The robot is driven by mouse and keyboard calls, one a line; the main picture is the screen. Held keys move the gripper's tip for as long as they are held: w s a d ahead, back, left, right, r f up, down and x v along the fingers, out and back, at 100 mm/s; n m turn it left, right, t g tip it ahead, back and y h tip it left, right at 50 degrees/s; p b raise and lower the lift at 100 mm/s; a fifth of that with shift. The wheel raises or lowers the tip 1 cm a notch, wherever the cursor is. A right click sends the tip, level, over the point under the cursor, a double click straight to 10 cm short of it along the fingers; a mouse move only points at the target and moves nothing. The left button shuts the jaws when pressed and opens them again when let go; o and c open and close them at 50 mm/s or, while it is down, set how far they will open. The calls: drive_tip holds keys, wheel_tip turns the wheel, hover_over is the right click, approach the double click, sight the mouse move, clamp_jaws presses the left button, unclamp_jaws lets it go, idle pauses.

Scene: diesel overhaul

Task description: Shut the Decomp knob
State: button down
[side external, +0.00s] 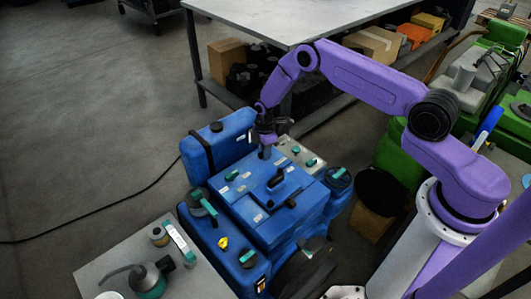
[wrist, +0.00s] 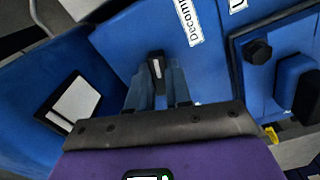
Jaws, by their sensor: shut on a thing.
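The Decomp knob (wrist: 156,68) is a small dark knob with a pale stripe on its top. In the wrist view it stands on the blue engine panel, beside a white label (wrist: 189,22) reading "Decom…", partly cut off. My gripper (wrist: 157,88) is shut on the knob, with one finger on either side of it. In the side view my gripper (side external: 264,152) points down at the rear of the blue engine (side external: 238,207). There the fingers and wrist hide the knob.
A black handle (side external: 277,180) and teal-handled parts (side external: 203,200) rise from the engine. A blue tank (side external: 220,145) stands close on the left of my gripper. A grey bench (side external: 280,18) is behind; a cart with tools (side external: 160,255) is at the front left.

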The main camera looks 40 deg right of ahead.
idle(0.3)
drive_tip(key=n, duration=0.3)
idle(0.3)
drive_tip(key=c, duration=1)
unclamp_jaws()
drive_tip(key=shift+c, duration=0.2)
drive_tip(key=shift+r, duration=2.75)
drive_tip(key=shift+r, duration=0.1)
